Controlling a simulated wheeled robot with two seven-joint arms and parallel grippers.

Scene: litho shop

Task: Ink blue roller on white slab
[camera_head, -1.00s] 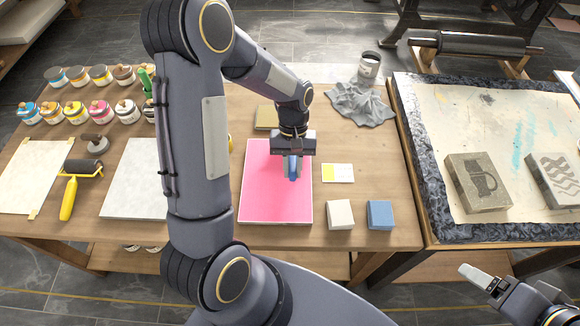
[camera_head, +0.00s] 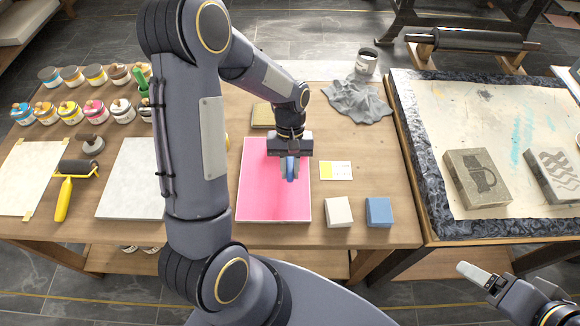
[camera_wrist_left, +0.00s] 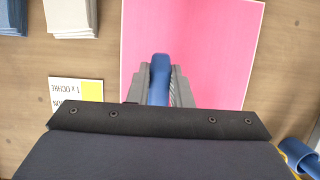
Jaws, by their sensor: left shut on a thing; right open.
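My left gripper (camera_head: 289,172) is over the middle of the pink slab (camera_head: 252,205), shut on the blue roller (camera_head: 291,170). In the left wrist view its blue handle (camera_wrist_left: 160,80) sits between the fingers; the roller's drum is hidden, so I cannot tell whether it touches the slab. The pink slab also shows in the left wrist view (camera_wrist_left: 210,40). The white slab (camera_head: 130,180) lies left of my left arm, which covers its right side. My right gripper (camera_head: 478,273) is open and empty at the lower right, off the table.
A yellow-handled roller (camera_head: 70,185) lies left of the white slab. Several ink jars (camera_head: 75,110) stand at the back left. A grey cloth (camera_head: 357,100) lies behind.

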